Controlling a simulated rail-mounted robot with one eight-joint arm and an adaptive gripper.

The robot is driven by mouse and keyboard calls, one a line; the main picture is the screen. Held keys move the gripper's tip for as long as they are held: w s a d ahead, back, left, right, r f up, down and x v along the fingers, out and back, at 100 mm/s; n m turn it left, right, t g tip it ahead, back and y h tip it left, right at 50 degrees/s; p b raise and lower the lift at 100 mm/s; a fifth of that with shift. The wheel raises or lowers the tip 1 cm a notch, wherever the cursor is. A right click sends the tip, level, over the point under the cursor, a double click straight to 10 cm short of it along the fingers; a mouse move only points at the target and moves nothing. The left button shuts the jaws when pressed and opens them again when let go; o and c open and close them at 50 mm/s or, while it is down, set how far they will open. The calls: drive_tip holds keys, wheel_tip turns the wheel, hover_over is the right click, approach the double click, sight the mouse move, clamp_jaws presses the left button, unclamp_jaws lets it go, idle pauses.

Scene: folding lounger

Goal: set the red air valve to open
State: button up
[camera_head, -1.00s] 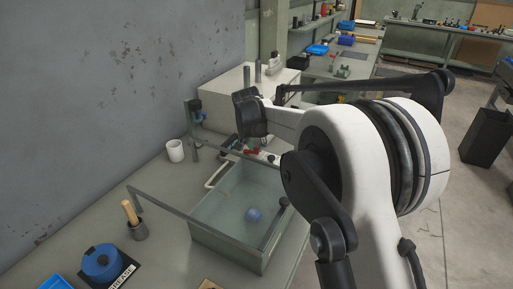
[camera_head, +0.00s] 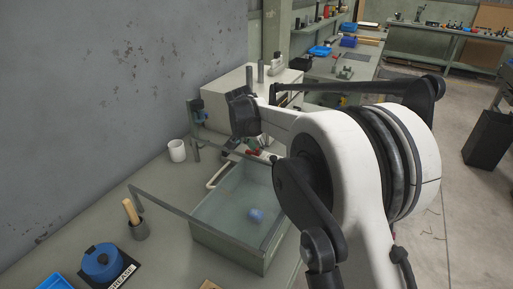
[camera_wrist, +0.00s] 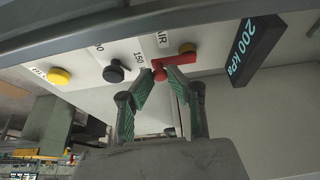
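The red air valve (camera_wrist: 182,59) is on a pale panel in the wrist view, below the letters "AIR". Its red lever lies roughly sideways, its right end near a brass-coloured round part (camera_wrist: 187,48). My gripper (camera_wrist: 158,74) is at the lever's left end, with its green-padded fingertips close together and red filling the gap between them. It looks shut on that end. In the head view, a bit of the red valve (camera_head: 252,153) shows below my wrist; the fingertips are mostly hidden there.
A yellow button (camera_wrist: 60,77) and a black knob (camera_wrist: 114,73) sit left of the valve. A display reading "200 kPa" (camera_wrist: 254,50) juts out at right.

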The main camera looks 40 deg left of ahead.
drive_tip(key=o, duration=0.5)
drive_tip(key=shift+c, duration=0.2)
drive_tip(key=v, duration=1.2)
drive_tip(key=shift+d, duration=0.15)
